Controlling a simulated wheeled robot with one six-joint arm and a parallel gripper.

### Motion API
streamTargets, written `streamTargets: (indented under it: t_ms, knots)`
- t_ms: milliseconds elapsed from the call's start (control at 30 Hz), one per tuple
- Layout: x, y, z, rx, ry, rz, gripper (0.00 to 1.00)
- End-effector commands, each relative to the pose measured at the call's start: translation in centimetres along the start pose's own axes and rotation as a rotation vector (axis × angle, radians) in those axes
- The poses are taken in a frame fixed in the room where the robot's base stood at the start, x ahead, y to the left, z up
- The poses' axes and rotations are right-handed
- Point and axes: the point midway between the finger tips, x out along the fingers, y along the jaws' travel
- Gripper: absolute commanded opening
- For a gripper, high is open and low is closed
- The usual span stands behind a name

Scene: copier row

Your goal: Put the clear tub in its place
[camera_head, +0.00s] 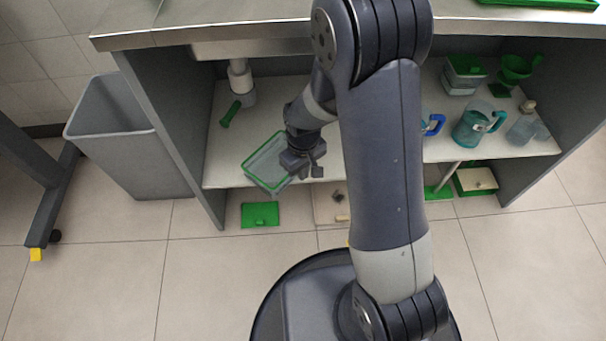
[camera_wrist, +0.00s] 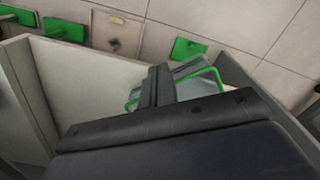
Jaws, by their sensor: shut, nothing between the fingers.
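A clear tub with a green rim (camera_head: 262,174) is at the front edge of the under-counter shelf, left of centre in the head view. It looks slanted there; whether it rests fully on the shelf I cannot tell. In the wrist view, part of the clear tub (camera_wrist: 204,87) shows behind my fingers, which hide the rest. My gripper (camera_head: 306,170) is at the tub's right side, shut and empty. In the wrist view the fingers of my gripper (camera_wrist: 157,85) are close together beside the green rim; contact is unclear.
The shelf (camera_head: 375,170) also holds a lidded clear container (camera_head: 463,75), a green funnel (camera_head: 515,68) and a teal jug (camera_head: 470,128) at right. A green dustpan-like piece (camera_head: 260,215) lies on the floor. A grey bin (camera_head: 120,120) stands left. My arm hides the shelf's middle.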

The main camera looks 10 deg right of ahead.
Motion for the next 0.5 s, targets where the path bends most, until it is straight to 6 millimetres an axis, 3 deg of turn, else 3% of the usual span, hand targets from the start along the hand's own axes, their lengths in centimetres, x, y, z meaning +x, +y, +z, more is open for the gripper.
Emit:
streamTargets:
  t_ms: [33,300,500]
  knots:
    - [1.8,0.0,0.1,0.000,-0.005,-0.002,0.00]
    - [7.6,0.0,0.1,0.000,-0.004,-0.001,0.00]
    - [7.0,0.0,-2.9,0.000,0.002,0.001,0.00]
